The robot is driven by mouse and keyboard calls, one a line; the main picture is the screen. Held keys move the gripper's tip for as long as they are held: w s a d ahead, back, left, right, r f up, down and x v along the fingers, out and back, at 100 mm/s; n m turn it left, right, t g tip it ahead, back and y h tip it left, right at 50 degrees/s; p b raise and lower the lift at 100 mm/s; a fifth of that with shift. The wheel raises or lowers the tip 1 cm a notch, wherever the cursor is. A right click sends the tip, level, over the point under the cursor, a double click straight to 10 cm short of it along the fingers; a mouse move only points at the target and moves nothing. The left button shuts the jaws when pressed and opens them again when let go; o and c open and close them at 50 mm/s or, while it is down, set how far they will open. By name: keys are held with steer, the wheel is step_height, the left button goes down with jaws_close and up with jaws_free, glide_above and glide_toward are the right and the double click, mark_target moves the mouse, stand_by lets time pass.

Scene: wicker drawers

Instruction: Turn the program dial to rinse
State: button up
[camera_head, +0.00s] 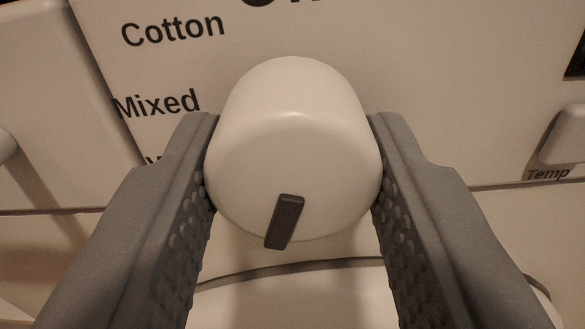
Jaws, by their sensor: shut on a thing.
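The program dial (292,140) is a white round knob in the middle of the camera_head view. Its dark pointer mark (284,222) sits at the lower front of the knob, pointing down and slightly left. My gripper (292,165) is shut on the dial, with one grey finger at its left side and one at its right. The labels "Cotton" (173,29) and "Mixed" (157,103) show to the left of the dial. A further label below "Mixed" is mostly hidden by the left finger. No "rinse" label shows.
The dial stands on a pale panel (440,75) with large, cut-off dark lettering at the top edge. A smaller white knob (567,135) with the label "Temp" is at the right edge. A curved dark rim (290,268) shows below the dial.

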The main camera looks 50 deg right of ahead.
steer(key=o, duration=1)
steer(key=p+v, duration=0.3)
steer(key=v, duration=1)
steer(key=shift+s+a, duration=0.2)
steer(key=shift+a, duration=0.1)
steer(key=shift+w, duration=0.1)
